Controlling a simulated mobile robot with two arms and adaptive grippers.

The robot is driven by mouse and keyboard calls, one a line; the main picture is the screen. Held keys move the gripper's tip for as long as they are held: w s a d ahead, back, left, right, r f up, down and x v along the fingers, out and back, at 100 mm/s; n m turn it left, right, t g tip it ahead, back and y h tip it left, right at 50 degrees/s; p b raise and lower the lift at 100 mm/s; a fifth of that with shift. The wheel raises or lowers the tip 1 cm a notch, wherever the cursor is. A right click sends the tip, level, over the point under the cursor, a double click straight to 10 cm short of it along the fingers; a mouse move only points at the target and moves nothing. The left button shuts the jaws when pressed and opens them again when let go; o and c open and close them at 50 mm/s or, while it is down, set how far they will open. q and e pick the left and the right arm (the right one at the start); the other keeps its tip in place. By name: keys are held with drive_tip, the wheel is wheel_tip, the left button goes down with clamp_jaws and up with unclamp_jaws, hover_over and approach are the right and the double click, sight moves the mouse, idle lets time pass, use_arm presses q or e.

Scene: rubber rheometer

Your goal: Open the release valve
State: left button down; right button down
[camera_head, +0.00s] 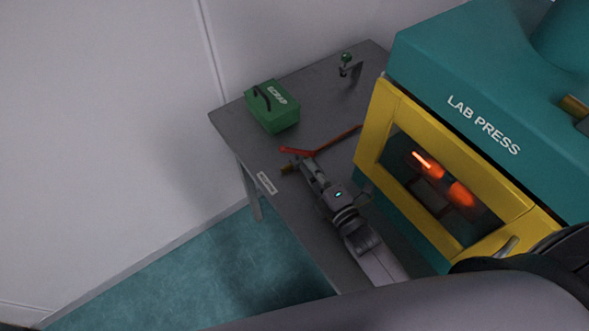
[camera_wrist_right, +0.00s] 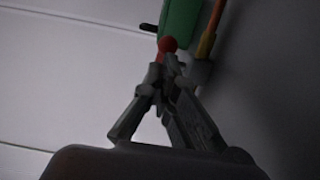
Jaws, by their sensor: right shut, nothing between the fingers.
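In the wrist view, a red rounded end (camera_wrist_right: 168,44) shows right at the fingertips. My right gripper (camera_head: 304,163) is at the lever's left end. It is shut with nothing between the fingers, and its fingers converge in the wrist view (camera_wrist_right: 166,66). I cannot tell whether the fingertips touch the red end. My left gripper is not in view.
A green box (camera_head: 272,108) with a dark handle stands behind the lever. The grey table (camera_head: 235,125) is clear at far left.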

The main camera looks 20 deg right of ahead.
drive_tip(key=shift+d, duration=0.1)
idle(0.4)
drive_tip(key=shift+s, duration=0.15)
drive_tip(key=v, duration=1.1)
drive_tip(key=shift+s+d, duration=0.1)
drive_tip(key=shift+s, duration=0.25)
drive_tip(key=shift+w+f, duration=0.1)
